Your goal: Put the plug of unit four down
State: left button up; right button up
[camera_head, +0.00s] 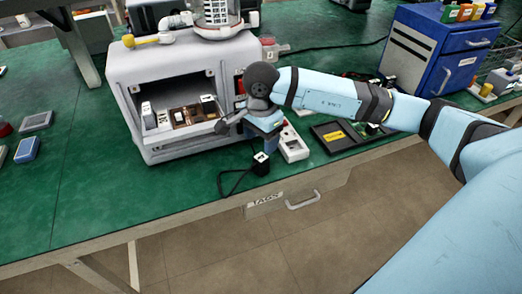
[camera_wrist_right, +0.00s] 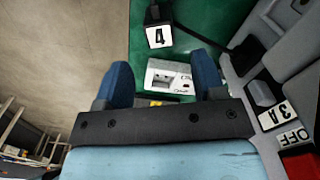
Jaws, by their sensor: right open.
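The plug of unit four (camera_head: 261,163) is black with a white label and rests on the green bench near its front edge. The right wrist view shows the label "4" on the plug (camera_wrist_right: 159,36), just beyond my fingertips and apart from them. Its black cord (camera_head: 235,180) loops by the bench edge. My right gripper (camera_head: 265,130) is above the bench in front of the grey unit. Its blue fingers (camera_wrist_right: 163,65) are open, with nothing held between them. A white socket block (camera_head: 292,145) lies beside it; it also shows between the fingers in the right wrist view (camera_wrist_right: 168,77).
The grey unit (camera_head: 170,70) with an open front bay stands behind my gripper. A dark tray (camera_head: 342,136) and a blue drawer cabinet (camera_head: 440,50) are to the right.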

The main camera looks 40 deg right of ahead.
aim_at(261, 157)
jog(key=shift+r, duration=2.25)
jog(key=shift+f, duration=0.1)
